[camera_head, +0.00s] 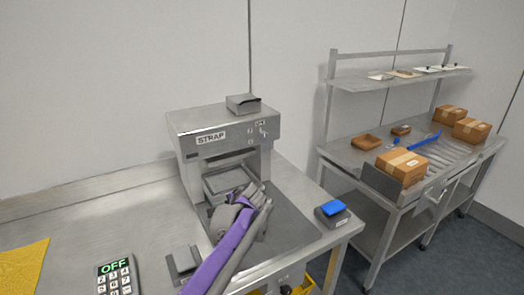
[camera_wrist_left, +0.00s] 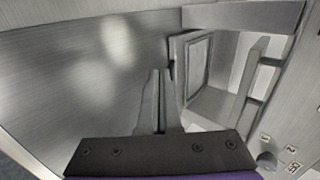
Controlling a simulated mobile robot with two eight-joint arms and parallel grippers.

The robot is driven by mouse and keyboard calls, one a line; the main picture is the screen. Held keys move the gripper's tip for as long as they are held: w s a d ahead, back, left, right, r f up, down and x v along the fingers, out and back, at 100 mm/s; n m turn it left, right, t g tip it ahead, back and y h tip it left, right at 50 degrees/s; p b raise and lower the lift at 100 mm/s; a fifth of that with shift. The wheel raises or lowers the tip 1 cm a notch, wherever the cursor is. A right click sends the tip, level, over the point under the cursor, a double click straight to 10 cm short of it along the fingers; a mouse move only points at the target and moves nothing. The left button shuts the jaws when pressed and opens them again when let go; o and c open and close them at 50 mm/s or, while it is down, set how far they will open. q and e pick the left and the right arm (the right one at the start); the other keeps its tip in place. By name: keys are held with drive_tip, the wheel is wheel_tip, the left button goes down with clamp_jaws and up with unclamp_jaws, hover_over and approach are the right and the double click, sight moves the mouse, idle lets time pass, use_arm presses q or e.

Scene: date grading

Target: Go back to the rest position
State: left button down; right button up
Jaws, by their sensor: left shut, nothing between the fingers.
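My left gripper (camera_head: 262,190), on a purple and grey arm, is in front of the strap machine (camera_head: 212,133), at the mouth of its opening. Its fingers are together with nothing between them. The left wrist view shows the closed fingers (camera_wrist_left: 158,98) pointing over bare metal, beside the machine's framed opening (camera_wrist_left: 190,62). Whether they touch the machine I cannot tell. The arm hides part of the machine's base. My right gripper is not in view.
A keypad reading OFF (camera_head: 117,277), a grey bracket (camera_head: 183,264) and a yellow mat (camera_head: 24,264) are on the near table. A blue-topped block (camera_head: 332,211) sits at its right corner. A shelved bench with cardboard boxes (camera_head: 402,166) stands right, across a floor gap.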

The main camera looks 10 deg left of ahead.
use_arm(q)
drive_tip(key=s+a+n+g+h+p, duration=0.15)
drive_tip(key=s+n, duration=0.35)
drive_tip(key=s, duration=1.3)
use_arm(e)
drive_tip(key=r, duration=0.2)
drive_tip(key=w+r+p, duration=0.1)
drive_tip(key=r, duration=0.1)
drive_tip(key=shift+p, duration=0.3)
use_arm(q)
drive_tip(key=s+d+f+n+h, duration=0.1)
drive_tip(key=s+f+n+h, duration=0.1)
drive_tip(key=s, duration=0.8)
drive_tip(key=s+d+f+n+h, duration=0.1)
drive_tip(key=s+f, duration=0.4)
drive_tip(key=s, duration=0.5)
drive_tip(key=n+h, duration=0.1)
drive_tip(key=n, duration=0.1)
drive_tip(key=shift+n+g, duration=0.3)
drive_tip(key=shift+g, duration=0.05)
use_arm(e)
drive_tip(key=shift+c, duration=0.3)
